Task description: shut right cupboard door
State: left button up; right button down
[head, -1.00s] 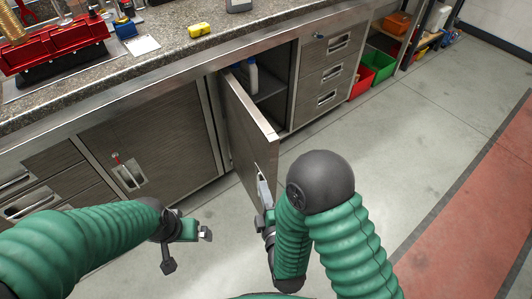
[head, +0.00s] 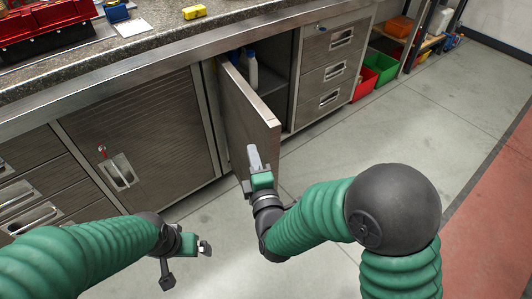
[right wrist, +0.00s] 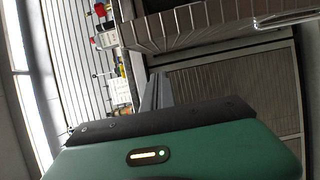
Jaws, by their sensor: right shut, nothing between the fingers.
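The right cupboard door (head: 240,115) stands open in the head view, swung out from the cabinet front, with its free edge toward me. My right gripper (head: 254,155) is shut and empty. Its fingers are in front of the door's outer face, near the free edge and low in the picture; I cannot tell if they touch it. In the right wrist view the closed fingers (right wrist: 156,95) point at cabinet panelling, which I cannot identify surely. My left gripper (head: 204,248) hangs over the floor in front of the left cupboard door; its finger opening is unclear.
Bottles (head: 251,70) stand inside the open cupboard. The left cupboard door (head: 150,140) is closed. Drawers (head: 328,70) are right of the opening, with green (head: 383,68) and red bins beyond. A yellow block (head: 194,12) lies on the countertop. The floor at right is clear.

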aim_at(267, 147)
jog(key=shift+w+d+b, duration=0.3)
jog(key=shift+w+d, duration=0.4)
jog(key=shift+d, duration=0.2)
jog(key=shift+w+d+b, duration=0.3)
jog(key=shift+w+d, duration=0.4)
jog(key=shift+d, duration=0.15)
